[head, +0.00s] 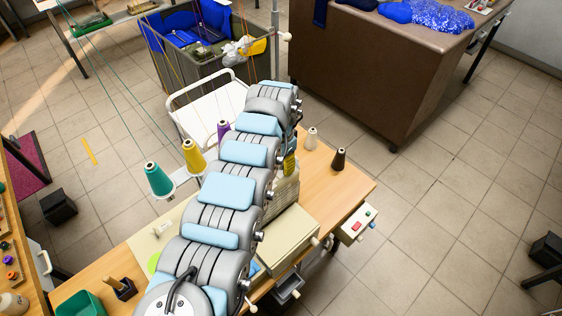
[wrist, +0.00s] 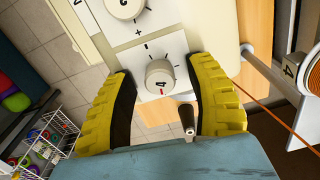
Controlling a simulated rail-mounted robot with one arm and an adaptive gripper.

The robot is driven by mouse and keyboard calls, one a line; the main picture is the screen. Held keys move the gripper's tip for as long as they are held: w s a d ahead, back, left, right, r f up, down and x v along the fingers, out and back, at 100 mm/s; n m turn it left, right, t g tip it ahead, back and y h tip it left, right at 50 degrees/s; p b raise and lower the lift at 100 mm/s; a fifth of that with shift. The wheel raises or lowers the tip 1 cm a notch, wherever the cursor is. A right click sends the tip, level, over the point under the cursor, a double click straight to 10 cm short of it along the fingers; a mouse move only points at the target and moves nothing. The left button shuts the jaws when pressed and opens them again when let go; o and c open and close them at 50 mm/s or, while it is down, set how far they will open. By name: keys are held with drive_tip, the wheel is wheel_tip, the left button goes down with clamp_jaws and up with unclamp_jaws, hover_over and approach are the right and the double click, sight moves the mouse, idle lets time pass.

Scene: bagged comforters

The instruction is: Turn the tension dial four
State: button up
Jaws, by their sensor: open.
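In the wrist view, a round white dial (wrist: 160,76) marked 4 sits on a white plate with tick marks and a red mark. My gripper (wrist: 162,65) is open, its yellow ridged fingers on either side of this dial with a gap on each side. Another dial (wrist: 124,7), which looks marked 2, sits above it, beside a plus sign, cut by the frame's top edge. In the head view my arm covers much of the sewing machine (head: 287,190), and the dials are hidden. A yellow piece near the machine may be a finger of my gripper.
An orange thread runs close to the right finger.

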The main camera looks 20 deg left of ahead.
clamp_jaws()
